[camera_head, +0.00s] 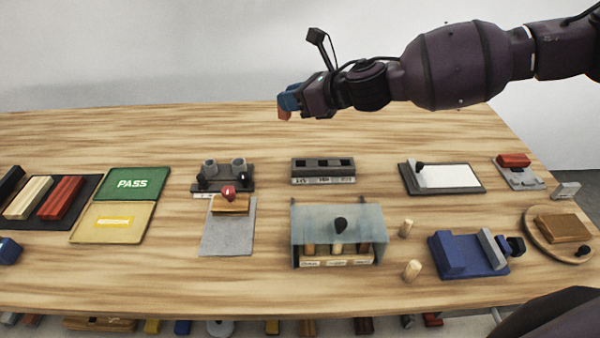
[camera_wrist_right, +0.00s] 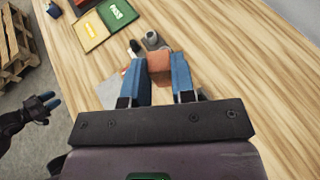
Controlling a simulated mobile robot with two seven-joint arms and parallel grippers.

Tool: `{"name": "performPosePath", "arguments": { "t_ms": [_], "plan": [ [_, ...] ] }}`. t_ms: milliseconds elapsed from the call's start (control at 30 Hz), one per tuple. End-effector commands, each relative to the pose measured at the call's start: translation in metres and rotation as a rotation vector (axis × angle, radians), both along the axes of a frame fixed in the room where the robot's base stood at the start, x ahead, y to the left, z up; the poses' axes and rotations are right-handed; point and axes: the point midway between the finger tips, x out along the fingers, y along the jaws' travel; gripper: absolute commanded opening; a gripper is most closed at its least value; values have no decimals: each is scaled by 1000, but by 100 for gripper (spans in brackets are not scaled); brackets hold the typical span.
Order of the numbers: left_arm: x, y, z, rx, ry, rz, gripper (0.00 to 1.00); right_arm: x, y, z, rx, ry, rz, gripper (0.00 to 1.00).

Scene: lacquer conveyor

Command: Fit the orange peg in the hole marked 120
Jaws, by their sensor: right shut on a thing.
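My right gripper (camera_head: 287,103) reaches in from the right, high over the back of the table. It is shut on the orange peg (camera_head: 284,115), whose end shows below the blue fingertips. In the right wrist view the peg (camera_wrist_right: 159,63) sits between the two blue fingers. The dark block with square holes (camera_head: 323,163) stands on the table below and to the right of the peg, well apart from it. Labels run along its front, too small to read surely. My left gripper (camera_wrist_right: 50,104) shows at the left edge of the right wrist view; its jaws are unclear.
A grey stand with two cups (camera_head: 224,178) is left of the block. A clear-covered rack (camera_head: 338,222) is in front of it. A white board (camera_head: 445,176) and a blue fixture (camera_head: 465,255) lie to the right. Green and yellow trays (camera_head: 120,186) lie left. The table's back strip is clear.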

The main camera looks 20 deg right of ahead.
Motion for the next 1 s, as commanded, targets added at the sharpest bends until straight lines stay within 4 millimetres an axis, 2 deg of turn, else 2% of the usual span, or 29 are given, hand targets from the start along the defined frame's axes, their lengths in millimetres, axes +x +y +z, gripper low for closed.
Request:
{"name": "performPosePath", "arguments": {
  "t_ms": [33,567,1000],
  "plan": [
    [-1,0,-7,0,7,0,43,5,-1,-2,-4,-4,26,0],
    [-5,-1,-36,0,38,-4,43,28,-10,-8,2,7,250,0],
    [-7,-4,-71,-2,73,-12,43,53,-45,-18,3,6,477,0]
  ]
}}
